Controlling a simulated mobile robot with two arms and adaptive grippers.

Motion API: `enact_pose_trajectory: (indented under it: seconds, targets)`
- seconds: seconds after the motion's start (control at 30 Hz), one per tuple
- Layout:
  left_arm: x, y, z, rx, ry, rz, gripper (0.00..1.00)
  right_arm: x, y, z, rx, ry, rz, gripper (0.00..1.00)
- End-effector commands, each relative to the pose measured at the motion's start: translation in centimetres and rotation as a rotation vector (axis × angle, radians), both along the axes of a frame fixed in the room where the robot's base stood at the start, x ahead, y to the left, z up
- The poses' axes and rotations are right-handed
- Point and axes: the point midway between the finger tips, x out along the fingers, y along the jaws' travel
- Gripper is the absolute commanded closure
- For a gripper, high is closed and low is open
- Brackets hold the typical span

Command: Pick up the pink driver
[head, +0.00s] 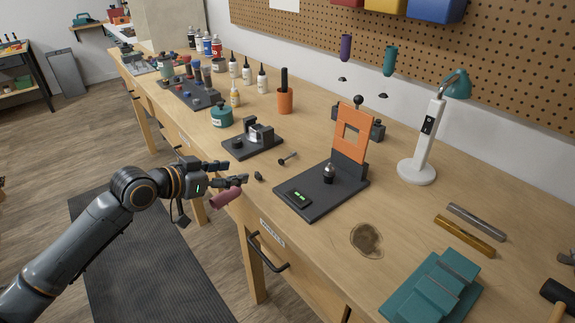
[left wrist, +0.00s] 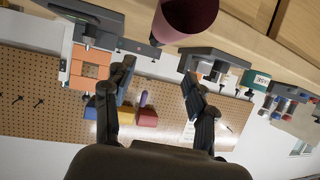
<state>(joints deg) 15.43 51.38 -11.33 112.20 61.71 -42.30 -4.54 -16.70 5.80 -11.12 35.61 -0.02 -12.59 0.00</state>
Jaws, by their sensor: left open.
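The pink driver (head: 225,197) shows as a dark pink handle at the front edge of the workbench in the head view, just below my left gripper (head: 238,173). Part of the driver is hidden behind the gripper's lower finger. In the left wrist view the driver (left wrist: 186,18) is large at the top edge and cut off by the frame. It lies above and beyond the fingertips of the left gripper (left wrist: 158,74), not between them. The left gripper is open and empty, with its fingers pointing over the bench edge. My right gripper is not in view.
A black base with an orange frame (head: 353,132) stands right of the gripper on the bench (head: 310,235). A dark fixture (head: 252,144) stands behind the gripper, with a small screw-like part (head: 287,159) beside it. A drawer handle (head: 268,252) projects from the bench front.

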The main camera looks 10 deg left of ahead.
Motion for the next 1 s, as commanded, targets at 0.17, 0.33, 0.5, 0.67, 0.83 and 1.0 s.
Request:
enact_pose_trajectory:
  seconds: [0.17,0.33,0.5,0.67,0.83,1.0]
  targets:
    - [0.8,-1.2,0.4,-0.002,-0.007,-0.018,0.44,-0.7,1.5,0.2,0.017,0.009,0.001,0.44]
    - [3.6,-2.8,-0.9,-0.004,-0.007,-0.017,0.44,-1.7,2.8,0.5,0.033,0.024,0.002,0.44]
    - [5.8,-4.1,-2.1,-0.002,-0.007,-0.017,0.44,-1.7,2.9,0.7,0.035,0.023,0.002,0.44]
    - [6.6,-4.5,-2.6,0.001,-0.008,-0.017,0.44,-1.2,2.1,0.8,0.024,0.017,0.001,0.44]
    - [8.0,-5.7,-3.4,-0.001,-0.005,-0.018,0.44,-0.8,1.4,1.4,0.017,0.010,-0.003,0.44]
    - [9.9,-6.8,-4.5,0.001,-0.006,-0.017,0.44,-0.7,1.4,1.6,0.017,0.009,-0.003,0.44]
